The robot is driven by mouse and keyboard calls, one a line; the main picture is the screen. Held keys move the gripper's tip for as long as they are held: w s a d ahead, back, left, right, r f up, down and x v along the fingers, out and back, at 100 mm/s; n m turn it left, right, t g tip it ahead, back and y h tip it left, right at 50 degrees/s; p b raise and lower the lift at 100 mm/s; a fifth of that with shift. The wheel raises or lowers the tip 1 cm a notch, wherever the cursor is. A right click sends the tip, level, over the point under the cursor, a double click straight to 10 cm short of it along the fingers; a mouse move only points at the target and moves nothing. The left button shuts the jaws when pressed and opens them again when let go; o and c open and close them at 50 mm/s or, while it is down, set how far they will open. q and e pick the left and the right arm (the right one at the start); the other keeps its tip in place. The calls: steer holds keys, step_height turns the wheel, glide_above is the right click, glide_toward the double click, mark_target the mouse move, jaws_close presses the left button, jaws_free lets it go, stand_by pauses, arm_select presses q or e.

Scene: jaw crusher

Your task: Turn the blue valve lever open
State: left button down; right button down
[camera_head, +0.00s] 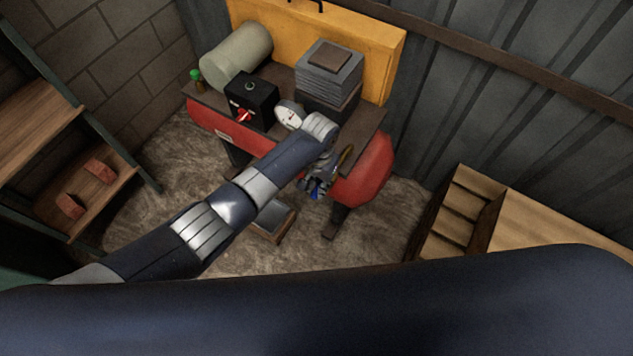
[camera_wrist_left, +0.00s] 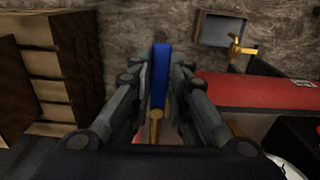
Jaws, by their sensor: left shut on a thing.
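The blue valve lever (camera_wrist_left: 160,75) stands between the two fingers of my left gripper (camera_wrist_left: 160,90) in the left wrist view. The fingers are shut on it from both sides. A brass stem (camera_wrist_left: 156,125) shows at its near end. In the head view my left gripper (camera_head: 319,185) is at the front of the red compressor tank (camera_head: 365,170), and a bit of blue shows at its fingertips. My wrist hides most of the valve there. My right gripper is not in view.
The compressor carries a black box with a red switch (camera_head: 250,100), a round gauge (camera_head: 290,115) and a finned block (camera_head: 329,75). A tray (camera_head: 274,222) lies on the floor below. Wooden shelving (camera_head: 465,205) stands at the right, a shelf with bricks (camera_head: 100,170) at the left.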

arm_select(q)
steer(key=shift+d, duration=0.1)
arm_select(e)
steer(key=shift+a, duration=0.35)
arm_select(q)
steer(key=c, duration=1.5)
jaws_free()
steer(key=shift+r, duration=0.15)
step_height(320, 180, up, 12)
steer(key=shift+f, duration=0.1)
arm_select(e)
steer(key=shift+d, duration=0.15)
